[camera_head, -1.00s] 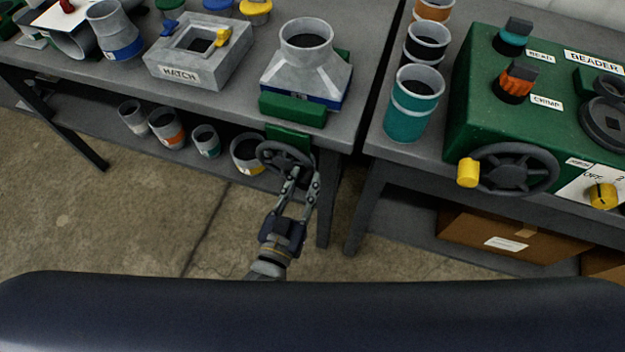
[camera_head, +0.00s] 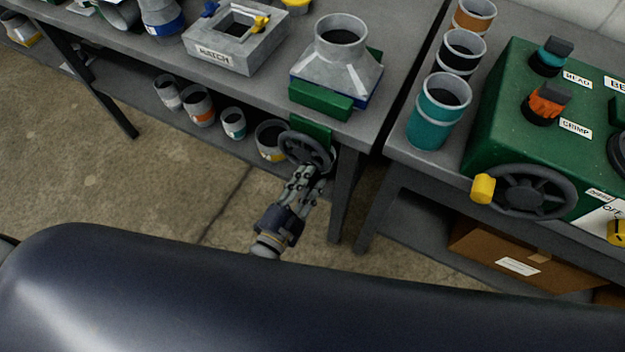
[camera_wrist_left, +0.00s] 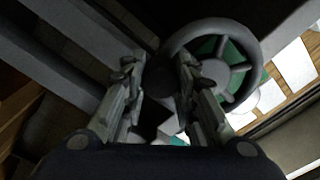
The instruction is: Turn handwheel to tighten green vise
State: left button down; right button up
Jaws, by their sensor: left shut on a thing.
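The green vise (camera_head: 321,101) sits at the front edge of the left bench, its jaws on either side of a grey square-to-round duct fitting (camera_head: 338,62) with a blue base band. Its dark spoked handwheel (camera_head: 306,150) hangs below the bench edge in front of a green plate. In the left wrist view the handwheel (camera_wrist_left: 250,47) shows at upper right, with green behind its spokes. My left gripper (camera_head: 308,172) is at the lower rim of the wheel, and its fingers (camera_wrist_left: 160,82) are shut on the rim's left side. My right gripper is not in view.
A grey hatch block (camera_head: 236,45) stands left of the vise. On the right bench are several cups (camera_head: 440,110) and a green beader machine (camera_head: 530,85) with its own handwheel (camera_head: 532,191). Several cups (camera_head: 233,122) stand on the shelf below.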

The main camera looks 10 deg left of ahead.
aim_at(280, 145)
pick_arm(q)
jog(key=m, duration=0.1)
jog(key=a+m, duration=0.1)
jog(key=shift+w+a+f+m, duration=0.2)
jog(key=shift+w+f+m, duration=0.05)
jog(key=shift+f+m, duration=0.15)
jog(key=w+a+r+m+b, duration=0.2)
jog(key=a+r+m+b, duration=0.3)
jog(key=m, duration=1.5)
jog(key=shift+w+a+r+m, duration=0.15)
jog(key=shift+a+r+m, duration=0.3)
jog(key=shift+a, duration=0.65)
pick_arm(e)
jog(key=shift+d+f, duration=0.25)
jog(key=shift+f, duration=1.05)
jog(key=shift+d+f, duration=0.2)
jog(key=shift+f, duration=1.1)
pick_arm(q)
jog(key=c, duration=1.2)
grip_release()
jog(key=shift+c, duration=0.2)
